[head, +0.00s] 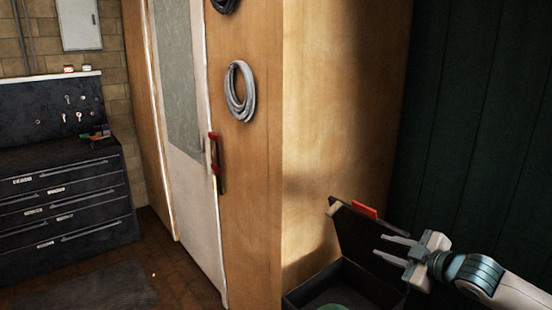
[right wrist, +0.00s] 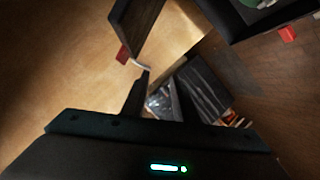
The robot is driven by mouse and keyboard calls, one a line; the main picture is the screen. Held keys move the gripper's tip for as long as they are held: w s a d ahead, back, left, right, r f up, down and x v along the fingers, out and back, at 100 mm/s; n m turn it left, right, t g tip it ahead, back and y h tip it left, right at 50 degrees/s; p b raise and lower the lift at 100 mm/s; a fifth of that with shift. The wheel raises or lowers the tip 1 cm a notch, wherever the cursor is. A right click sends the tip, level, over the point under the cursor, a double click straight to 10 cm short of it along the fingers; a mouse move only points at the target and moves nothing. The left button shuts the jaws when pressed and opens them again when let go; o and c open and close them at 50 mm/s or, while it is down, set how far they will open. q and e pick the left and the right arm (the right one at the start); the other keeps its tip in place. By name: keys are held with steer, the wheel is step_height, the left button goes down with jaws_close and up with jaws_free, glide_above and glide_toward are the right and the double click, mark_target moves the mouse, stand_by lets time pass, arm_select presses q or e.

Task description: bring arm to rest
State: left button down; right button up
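My right gripper (head: 392,250) comes in from the lower right in the head view. Its two fingers point left and stand apart, with nothing seen between them. It is in front of the raised lid (head: 362,236) of a dark open box. My left gripper is in neither view.
The dark open box (head: 300,296) holds something green (head: 333,307). A wooden wall (head: 335,130) stands behind it. A white door with a red handle (head: 214,150) and a dark drawer cabinet (head: 65,205) are to the left. Bare floor (head: 180,265) lies between.

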steer(key=s+a+f+m+g+h, duration=0.1)
steer(key=s+a+f+m+g, duration=0.1)
steer(key=s+a+f, duration=0.6)
steer(key=s+a+f+m+g, duration=0.2)
steer(key=s+a+f, duration=0.2)
steer(key=s+f, duration=0.75)
steer(key=s+d+f+m+g+h, duration=0.2)
steer(key=s+f+m+g, duration=0.3)
steer(key=s, duration=0.8)
steer(key=s+d+f+m+h, duration=0.25)
steer(key=s+f, duration=0.45)
steer(key=s, duration=0.6)
step_height(320, 180, down, 29)
steer(key=s+g, duration=0.1)
steer(key=s, duration=0.1)
steer(key=s+d+f+g, duration=0.1)
steer(key=s+d+f, duration=0.2)
steer(key=s+f, duration=1.3)
steer(key=shift+s+f+g, duration=0.15)
steer(key=shift+s+g, duration=0.15)
steer(key=shift+s, duration=0.2)
